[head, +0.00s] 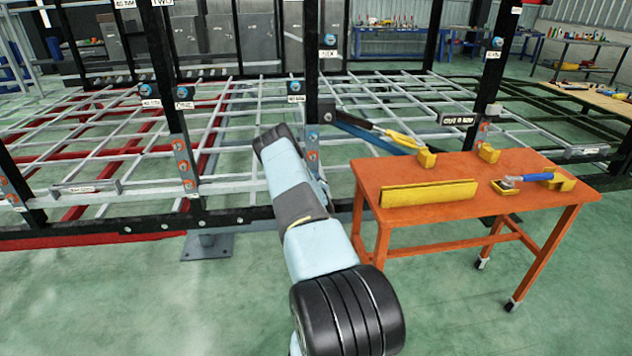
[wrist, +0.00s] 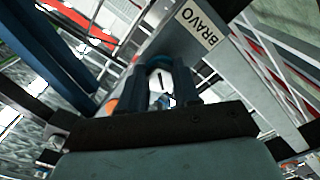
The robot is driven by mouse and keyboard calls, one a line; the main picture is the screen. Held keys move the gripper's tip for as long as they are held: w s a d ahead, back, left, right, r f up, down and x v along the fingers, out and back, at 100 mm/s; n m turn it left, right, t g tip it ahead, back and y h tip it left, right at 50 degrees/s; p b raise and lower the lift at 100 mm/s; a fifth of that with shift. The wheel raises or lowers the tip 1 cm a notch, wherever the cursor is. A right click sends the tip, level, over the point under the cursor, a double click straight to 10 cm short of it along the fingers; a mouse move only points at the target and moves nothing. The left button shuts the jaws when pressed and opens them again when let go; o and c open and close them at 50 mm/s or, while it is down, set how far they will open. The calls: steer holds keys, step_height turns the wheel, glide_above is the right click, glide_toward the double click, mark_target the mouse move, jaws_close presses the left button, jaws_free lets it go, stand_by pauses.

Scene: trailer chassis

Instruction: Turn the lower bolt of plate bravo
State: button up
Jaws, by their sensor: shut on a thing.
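In the wrist view a grey plate (wrist: 165,42) bears the label BRAVO (wrist: 198,24). A round bolt with a blue rim (wrist: 160,61) and a pale face with a dark line sits below the label. My gripper (wrist: 158,84) has its two dark fingers on either side of this bolt and is shut on it. Part of the bolt is hidden by the fingers. An orange spot (wrist: 112,103) shows to the left of the fingers. In the head view my arm reaches forward to the frame and hides my gripper. I cannot read BRAVO there.
An orange table (head: 440,222) stands right of my arm, with a yellow block (head: 428,194) and blue-handled tool (head: 530,178) on it. Black uprights (head: 312,60) and a low dark rail (head: 110,231) stand ahead. Green floor (head: 110,300) is clear at the front left.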

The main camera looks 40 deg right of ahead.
steer(key=shift+w, duration=0.1)
steer(key=o, duration=1.1)
steer(key=shift+c, duration=0.2)
steer(key=v, duration=1.3)
steer(key=shift+s, duration=0.4)
steer(key=shift+w+a, duration=0.1)
steer(key=shift+a, duration=0.05)
